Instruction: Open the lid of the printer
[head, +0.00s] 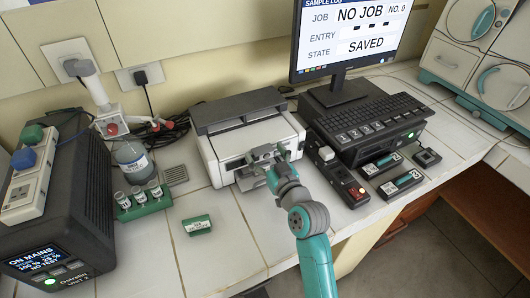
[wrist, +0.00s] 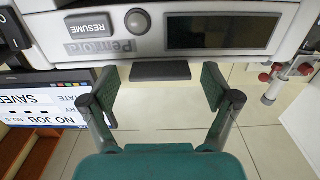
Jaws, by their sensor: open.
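The printer (head: 219,160) is a white box with a dark grey top (head: 240,108), standing on the tiled counter. Its upper part looks closed. In the wrist view its front panel (wrist: 290,22) runs along the top, with a RESUME button (wrist: 88,31), a round button (wrist: 138,21) and a dark display (wrist: 222,33). A dark flat tab (wrist: 160,71) juts from the panel edge. My gripper (head: 263,154) is at the printer's front, partly hiding it in the head view. In the wrist view my gripper (wrist: 158,88) is open, one finger each side of the tab, with gaps and nothing held.
A monitor (head: 345,75) and keyboard (head: 365,115) stand right of the printer. A small box with a red button (head: 357,193) is close to my arm. A green vial rack (head: 143,203), a green block (head: 197,225) and a dark power unit (head: 75,215) stand left.

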